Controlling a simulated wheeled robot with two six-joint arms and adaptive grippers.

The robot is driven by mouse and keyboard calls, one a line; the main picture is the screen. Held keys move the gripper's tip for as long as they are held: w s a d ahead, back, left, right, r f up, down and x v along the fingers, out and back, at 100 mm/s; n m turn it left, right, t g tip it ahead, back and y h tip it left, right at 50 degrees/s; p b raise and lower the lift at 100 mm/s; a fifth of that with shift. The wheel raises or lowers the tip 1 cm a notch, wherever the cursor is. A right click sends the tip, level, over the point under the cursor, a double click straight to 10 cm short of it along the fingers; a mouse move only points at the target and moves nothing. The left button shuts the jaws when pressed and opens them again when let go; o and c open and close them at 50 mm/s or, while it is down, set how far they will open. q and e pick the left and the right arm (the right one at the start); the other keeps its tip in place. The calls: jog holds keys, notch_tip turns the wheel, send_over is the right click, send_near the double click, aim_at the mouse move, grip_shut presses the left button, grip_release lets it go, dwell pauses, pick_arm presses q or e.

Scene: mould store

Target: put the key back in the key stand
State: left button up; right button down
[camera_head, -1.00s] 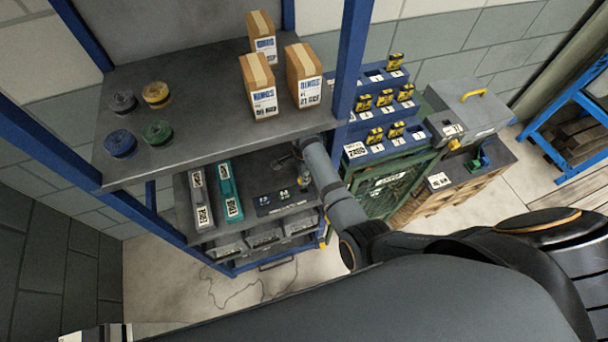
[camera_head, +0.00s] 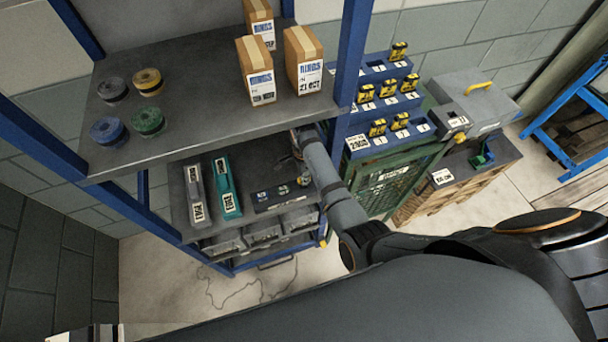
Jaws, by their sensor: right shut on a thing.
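The key stand looks to be the low dark block (camera_head: 272,198) with small pale labels, on the lower shelf of the blue rack. My right arm reaches in from the right under the upper shelf. My right gripper (camera_head: 299,172) is at the right end of the stand and is small and dark in the picture. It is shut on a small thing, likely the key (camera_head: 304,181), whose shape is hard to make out. I cannot tell whether this thing touches the stand. My left gripper is not in view.
The upper shelf (camera_head: 205,115) overhangs the stand and carries tape rolls and cardboard boxes. A teal holder (camera_head: 228,187) and a grey one (camera_head: 194,192) lie left of the stand. Grey bins (camera_head: 263,236) sit below. A blue rack post (camera_head: 350,60) stands close to my arm.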

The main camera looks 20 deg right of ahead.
jog(key=shift+r+p, duration=0.35)
jog(key=shift+p, duration=0.9)
jog(key=shift+f, duration=0.25)
jog(key=shift+f+b, duration=0.3)
jog(key=shift+b, duration=0.2)
jog(key=shift+f+b, duration=0.8)
jog(key=shift+f, duration=0.4)
jog(key=c, duration=1.3)
grip_release()
jog(key=shift+o, duration=0.2)
notch_tip(320, 180, up, 8)
jog(key=shift+f, duration=0.2)
